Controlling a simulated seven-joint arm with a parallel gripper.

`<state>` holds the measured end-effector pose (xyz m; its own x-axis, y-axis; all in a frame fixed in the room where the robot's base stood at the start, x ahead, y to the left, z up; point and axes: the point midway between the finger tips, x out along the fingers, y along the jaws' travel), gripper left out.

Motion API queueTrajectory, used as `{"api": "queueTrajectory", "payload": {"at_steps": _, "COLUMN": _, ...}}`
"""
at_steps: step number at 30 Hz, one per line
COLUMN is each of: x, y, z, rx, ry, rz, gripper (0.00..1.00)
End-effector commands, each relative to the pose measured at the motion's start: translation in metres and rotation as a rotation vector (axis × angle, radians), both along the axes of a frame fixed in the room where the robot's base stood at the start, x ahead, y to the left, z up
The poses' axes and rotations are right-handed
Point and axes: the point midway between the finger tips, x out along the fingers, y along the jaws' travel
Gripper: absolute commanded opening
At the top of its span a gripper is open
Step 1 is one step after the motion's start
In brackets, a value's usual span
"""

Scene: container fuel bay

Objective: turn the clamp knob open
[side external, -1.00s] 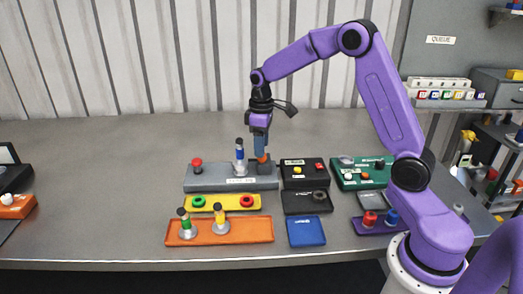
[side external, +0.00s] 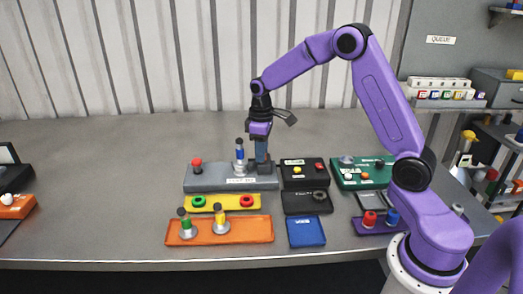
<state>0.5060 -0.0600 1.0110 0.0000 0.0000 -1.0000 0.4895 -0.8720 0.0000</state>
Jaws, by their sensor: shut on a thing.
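The grey station block (side external: 208,182) stands at the middle of the bench with a white label on its front. A blue, dark-topped cylinder (side external: 239,156) stands upright in a metal seat on it, and a red button (side external: 197,163) is at its left end. My gripper (side external: 262,166) points down at the block's right end, just right of the cylinder. Its fingers are low and shut on the clamp knob there. The knob is hidden behind the fingers, so its turn angle cannot be seen.
A black box (side external: 304,173) with yellow and red buttons sits close right of the gripper. In front are a yellow strip (side external: 222,203), an orange tray (side external: 250,232) with two cylinders and a blue tray (side external: 306,232). The bench behind is clear.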

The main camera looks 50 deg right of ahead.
Motion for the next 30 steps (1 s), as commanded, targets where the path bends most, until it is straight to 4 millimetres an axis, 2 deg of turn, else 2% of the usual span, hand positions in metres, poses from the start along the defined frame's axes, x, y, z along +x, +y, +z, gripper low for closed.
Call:
{"api": "queueTrajectory", "payload": {"at_steps": 11, "x": 0.0003, "y": 0.0009, "z": 0.0011, "rx": 0.0, "ry": -0.001, "rz": -0.188, "gripper": 0.0}}
{"api": "queueTrajectory", "payload": {"at_steps": 30, "x": 0.0003, "y": 0.0003, "z": 0.001, "rx": 0.0, "ry": -0.001, "rz": -0.791, "gripper": 0.0}}
